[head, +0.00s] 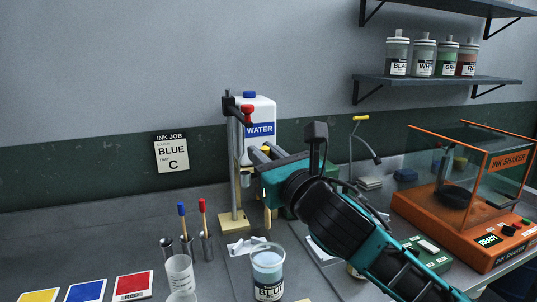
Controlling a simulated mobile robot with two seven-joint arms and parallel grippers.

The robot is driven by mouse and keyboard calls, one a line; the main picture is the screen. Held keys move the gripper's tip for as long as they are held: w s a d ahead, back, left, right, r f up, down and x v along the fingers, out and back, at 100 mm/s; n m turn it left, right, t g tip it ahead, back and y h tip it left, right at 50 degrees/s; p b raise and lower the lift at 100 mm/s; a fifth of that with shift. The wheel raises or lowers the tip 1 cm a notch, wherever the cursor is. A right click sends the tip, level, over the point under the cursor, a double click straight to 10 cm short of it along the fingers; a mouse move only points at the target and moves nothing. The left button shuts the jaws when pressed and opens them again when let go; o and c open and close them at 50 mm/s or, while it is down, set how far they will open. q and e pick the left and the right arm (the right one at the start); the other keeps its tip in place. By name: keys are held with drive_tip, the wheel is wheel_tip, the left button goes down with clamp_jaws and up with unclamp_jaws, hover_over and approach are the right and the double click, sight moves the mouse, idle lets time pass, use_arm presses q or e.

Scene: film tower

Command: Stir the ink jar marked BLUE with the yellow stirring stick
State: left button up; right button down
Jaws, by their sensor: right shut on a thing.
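The ink jar marked BLUE (267,270) stands open at the front middle of the bench, with pale blue ink inside. My right gripper (262,156) is up behind the jar, in front of the water bottle. It is shut on the yellow stirring stick; a bit of yellow shows at the jaws and a pale wooden length (267,218) hangs below my wrist. The stick looks upright, its lower end just above or behind the jar rim; I cannot tell which. My arm hides its middle. My left gripper is not in view.
Blue-topped (182,222) and red-topped (203,220) sticks stand in metal holders beside an empty holder (167,247). Clear cups (180,272) stand left of the jar. Behind are the water bottle (262,112) and its stand (233,175). An orange ink shaker (470,220) is right.

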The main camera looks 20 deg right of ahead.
sight(266, 222)
drive_tip(key=f+b, duration=0.3)
drive_tip(key=f, duration=0.4)
drive_tip(key=f+b, duration=0.4)
drive_tip(key=f, duration=0.2)
drive_tip(key=shift+w+f, duration=0.2)
drive_tip(key=shift+f, duration=0.3)
idle(0.6)
